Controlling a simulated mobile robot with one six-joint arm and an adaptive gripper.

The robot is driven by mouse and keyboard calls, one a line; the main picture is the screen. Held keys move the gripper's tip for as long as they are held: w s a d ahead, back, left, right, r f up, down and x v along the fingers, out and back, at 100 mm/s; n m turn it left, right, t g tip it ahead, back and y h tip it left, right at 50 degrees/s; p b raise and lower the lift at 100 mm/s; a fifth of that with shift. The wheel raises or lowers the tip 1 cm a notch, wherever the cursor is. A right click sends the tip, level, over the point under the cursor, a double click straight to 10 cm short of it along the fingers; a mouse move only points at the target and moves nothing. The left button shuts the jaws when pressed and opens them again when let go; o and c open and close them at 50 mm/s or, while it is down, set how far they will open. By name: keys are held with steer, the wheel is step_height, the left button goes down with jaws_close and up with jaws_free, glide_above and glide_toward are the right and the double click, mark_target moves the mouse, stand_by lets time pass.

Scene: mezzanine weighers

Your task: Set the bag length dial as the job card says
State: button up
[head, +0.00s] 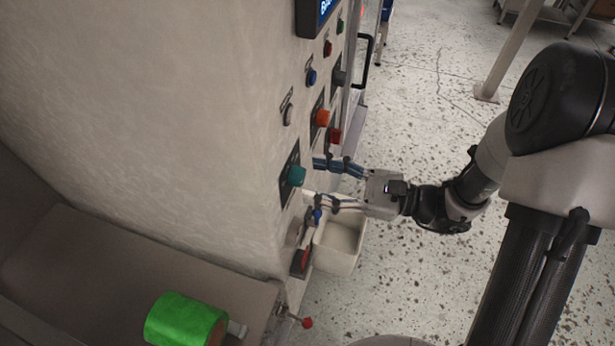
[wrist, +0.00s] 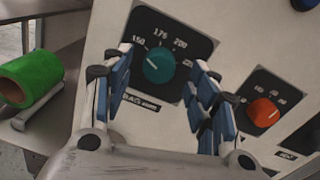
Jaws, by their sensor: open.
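The teal dial (head: 296,176) sits on a black plate on the machine's side panel. In the wrist view the teal dial (wrist: 160,66) has a scale with 150, 175 and 200 readable, and a partly readable label starting "BAG" below it. Its pale pointer mark appears to be on the left side, towards 150. My gripper (head: 316,181) is open in front of the panel at the dial's height. In the wrist view my gripper's fingers (wrist: 162,88) lie left and right of the dial, with nothing between them; contact cannot be told. No job card is recognisable.
An orange dial (wrist: 262,112) is right of the teal one; it also shows in the head view (head: 322,118). Several buttons and a blue display (head: 325,8) share the panel. A white bin (head: 338,246) is below my gripper. A green roll (head: 186,320) lies at front left.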

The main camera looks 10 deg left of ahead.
mark_target(297, 176)
steer(key=shift+a, duration=1.45)
steer(key=c, duration=1.1)
steer(key=shift+o, duration=0.2)
